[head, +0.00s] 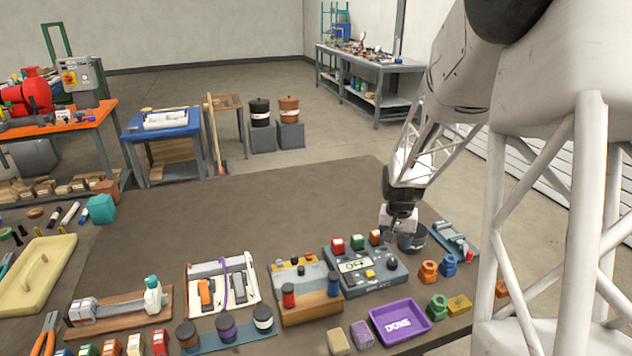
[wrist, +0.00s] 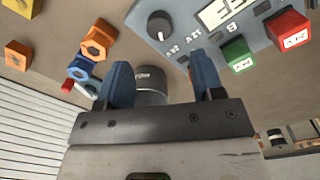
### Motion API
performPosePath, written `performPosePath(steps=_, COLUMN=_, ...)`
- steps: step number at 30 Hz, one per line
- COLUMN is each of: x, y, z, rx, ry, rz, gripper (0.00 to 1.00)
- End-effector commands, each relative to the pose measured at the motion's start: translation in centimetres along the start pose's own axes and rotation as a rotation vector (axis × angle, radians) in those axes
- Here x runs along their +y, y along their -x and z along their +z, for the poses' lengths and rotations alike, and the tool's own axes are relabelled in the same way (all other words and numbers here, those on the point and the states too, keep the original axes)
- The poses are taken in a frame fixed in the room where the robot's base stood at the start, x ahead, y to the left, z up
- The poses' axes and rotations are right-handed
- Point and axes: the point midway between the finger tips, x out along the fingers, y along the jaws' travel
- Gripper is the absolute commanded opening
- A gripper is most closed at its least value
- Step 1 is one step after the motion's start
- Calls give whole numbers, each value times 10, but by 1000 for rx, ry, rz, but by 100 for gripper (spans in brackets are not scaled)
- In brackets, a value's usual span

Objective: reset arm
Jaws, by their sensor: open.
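My gripper (head: 405,232) is over the right part of the brown table (head: 270,218), behind and to the right of a grey meter box (head: 375,284) with a display. In the wrist view my gripper (wrist: 163,76) shows two blue fingers spread apart. A dark grey round cylinder (wrist: 151,82) shows between and beyond them; I cannot tell its distance from the fingertips. It also shows in the head view as a dark round piece (head: 412,242) beside the gripper. The gripper holds nothing that I can see.
Red, green and orange blocks stand at the meter box's back edge. Orange (head: 428,271) and blue (head: 447,265) fittings lie to the right. A purple tray (head: 400,334) marked DONE is in front. Several kits line the front; the table's middle and back are clear.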

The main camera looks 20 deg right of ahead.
Motion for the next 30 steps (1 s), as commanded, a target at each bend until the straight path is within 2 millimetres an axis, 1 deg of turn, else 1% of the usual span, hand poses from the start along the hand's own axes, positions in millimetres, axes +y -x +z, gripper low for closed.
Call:
performPosePath(steps=5, x=-1, y=2, z=2, rx=2, ry=4, rz=0, gripper=61)
performPosePath(steps=8, x=-5, y=9, z=7, rx=7, ry=13, rz=-2, gripper=61)
performPosePath(steps=11, x=-11, y=20, z=16, rx=16, ry=31, rz=-4, gripper=61)
performPosePath(steps=14, x=-19, y=34, z=31, rx=26, ry=57, rz=-6, gripper=61)
performPosePath(steps=20, x=-38, y=72, z=71, rx=57, ry=126, rz=-15, gripper=61)
performPosePath(steps=24, x=-49, y=96, z=104, rx=77, ry=179, rz=-21, gripper=61)
performPosePath(steps=26, x=-53, y=105, z=117, rx=87, ry=200, rz=-25, gripper=61)
performPosePath(steps=30, x=-61, y=125, z=151, rx=107, ry=251, rz=-32, gripper=61)
